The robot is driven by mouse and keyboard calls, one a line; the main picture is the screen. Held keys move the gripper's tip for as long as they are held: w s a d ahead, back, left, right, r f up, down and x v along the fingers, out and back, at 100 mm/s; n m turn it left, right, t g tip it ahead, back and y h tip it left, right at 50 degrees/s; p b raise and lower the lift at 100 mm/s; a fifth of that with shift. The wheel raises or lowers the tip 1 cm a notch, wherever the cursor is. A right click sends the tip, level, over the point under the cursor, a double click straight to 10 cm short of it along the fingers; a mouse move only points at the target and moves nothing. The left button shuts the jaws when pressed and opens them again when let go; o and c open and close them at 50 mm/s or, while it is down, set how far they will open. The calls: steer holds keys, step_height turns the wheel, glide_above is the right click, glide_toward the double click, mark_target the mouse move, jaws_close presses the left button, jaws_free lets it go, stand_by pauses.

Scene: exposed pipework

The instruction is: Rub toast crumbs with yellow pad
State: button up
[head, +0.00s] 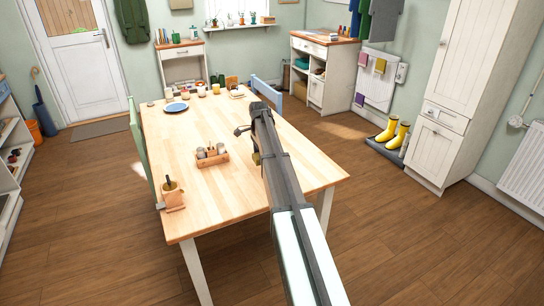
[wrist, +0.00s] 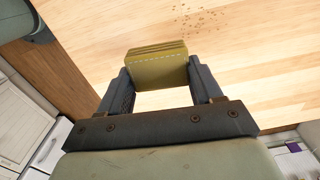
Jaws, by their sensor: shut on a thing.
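My gripper (wrist: 160,90) is shut on the yellow pad (wrist: 158,66) in the wrist view. The pad sits between the two dark fingers and shows stitching along its upper edge. Toast crumbs (wrist: 198,18) lie scattered on the light wooden table at the top of the wrist view, beyond the pad and apart from it. In the head view my gripper (head: 249,128) is over the right part of the table, and only a small bit of the pad (head: 256,158) shows beside the arm. I cannot make out the crumbs in the head view.
The wooden table (head: 215,185) has clear space at its front. A wooden caddy with jars (head: 212,158) stands mid-table and a utensil holder (head: 172,197) at the left edge. A blue plate (head: 176,107) and several small items are at the far end. Chairs flank the table.

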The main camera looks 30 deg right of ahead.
mark_target(257, 177)
steer(key=shift+w+a+f, duration=0.25)
steer(key=shift+w+a, duration=0.2)
steer(key=shift+w, duration=0.1)
steer(key=shift+f, duration=3.4)
steer(key=shift+w+f, duration=0.45)
steer(key=shift+w, duration=0.2)
steer(key=shift+c, duration=0.3)
steer(key=shift+w, duration=0.35)
steer(key=shift+w+f, duration=0.1)
steer(key=shift+w, duration=4.4)
steer(key=s, duration=1.1)
steer(key=shift+s, duration=0.15)
steer(key=shift+a, duration=0.4)
steer(key=shift+w, duration=5.45)
steer(key=shift+s, duration=5.5)
steer(key=r, duration=0.3)
steer(key=shift+w+r, duration=0.1)
steer(key=shift+w, duration=0.1)
steer(key=shift+r, duration=2.45)
